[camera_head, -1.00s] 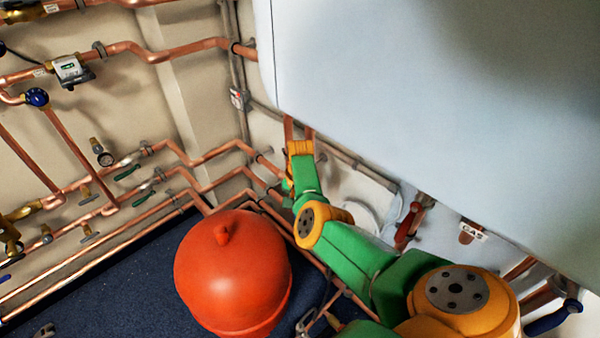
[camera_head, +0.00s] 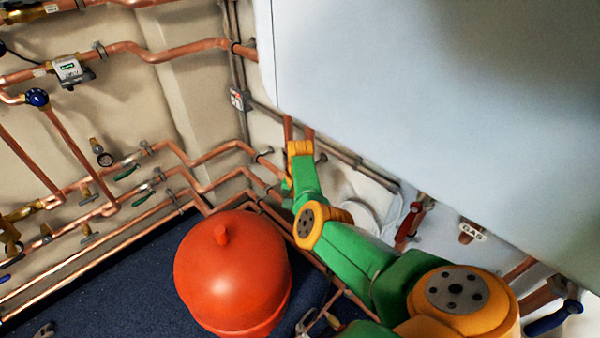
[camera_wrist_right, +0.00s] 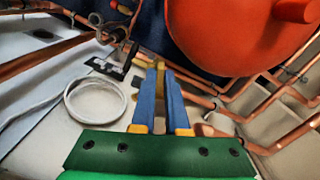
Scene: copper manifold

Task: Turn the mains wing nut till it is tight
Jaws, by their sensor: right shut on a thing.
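My right gripper (camera_wrist_right: 160,68) shows in the right wrist view as two blue fingers that come close together at their tips. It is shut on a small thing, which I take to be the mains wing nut. The fingers largely hide it, so its wings and how tight it is cannot be told. In the head view my green and orange right arm reaches up from the lower right to the pipes below the white cabinet (camera_head: 430,110). The fingertips cannot be made out there. My left gripper is in neither view.
A red round vessel (camera_head: 232,270) stands left of my right arm; it also shows in the wrist view (camera_wrist_right: 235,35). Copper pipes (camera_head: 215,180) run along the wall. A red-handled valve (camera_head: 408,225) is right of the arm.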

